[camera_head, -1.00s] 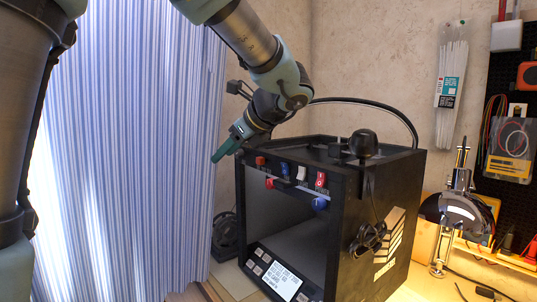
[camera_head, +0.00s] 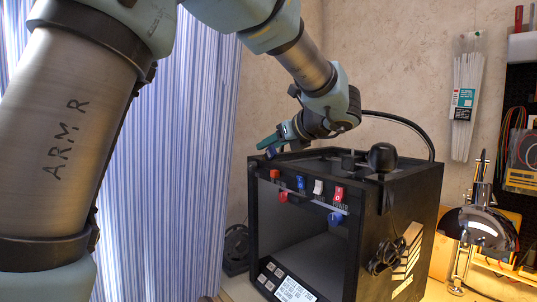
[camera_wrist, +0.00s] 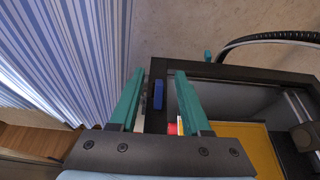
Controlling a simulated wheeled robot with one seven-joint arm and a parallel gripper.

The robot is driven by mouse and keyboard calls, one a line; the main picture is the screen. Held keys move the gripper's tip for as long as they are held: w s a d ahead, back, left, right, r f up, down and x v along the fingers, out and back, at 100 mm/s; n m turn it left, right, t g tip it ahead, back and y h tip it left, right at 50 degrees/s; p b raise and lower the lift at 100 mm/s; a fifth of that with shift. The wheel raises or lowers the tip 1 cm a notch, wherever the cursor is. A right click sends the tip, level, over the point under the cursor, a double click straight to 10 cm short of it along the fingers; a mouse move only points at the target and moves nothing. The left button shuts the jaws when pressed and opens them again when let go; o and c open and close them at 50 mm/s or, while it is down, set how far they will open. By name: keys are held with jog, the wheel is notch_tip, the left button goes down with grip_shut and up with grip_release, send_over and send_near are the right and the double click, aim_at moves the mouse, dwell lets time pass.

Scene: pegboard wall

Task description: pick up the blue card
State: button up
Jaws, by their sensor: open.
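A small blue piece, which looks like the blue card (camera_wrist: 158,95), stands at the black top edge of the box frame in the wrist view. It shows between the two fingers, apart from both. My gripper (camera_wrist: 160,75) has green fingers spread wide, with nothing held. In the head view, my gripper (camera_head: 266,143) is at the box's far left top corner, with a bit of blue (camera_head: 271,153) just below its fingers. Another blue piece (camera_head: 300,182) sits on the box's front top edge. I cannot tell the exact gap to the card.
The black open-fronted box (camera_head: 362,250) carries red, white and blue pieces along its front edge and a black knob (camera_head: 382,157) on top. A black cable arches behind it. A striped curtain (camera_head: 165,200) hangs at left, a lamp (camera_head: 480,225) stands at right.

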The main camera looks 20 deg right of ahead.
aim_at(266, 154)
jog(key=x, duration=0.3)
jog(key=shift+w+f+p, duration=0.1)
jog(key=shift+f+p, duration=0.2)
jog(key=shift+p, duration=0.05)
grip_shut()
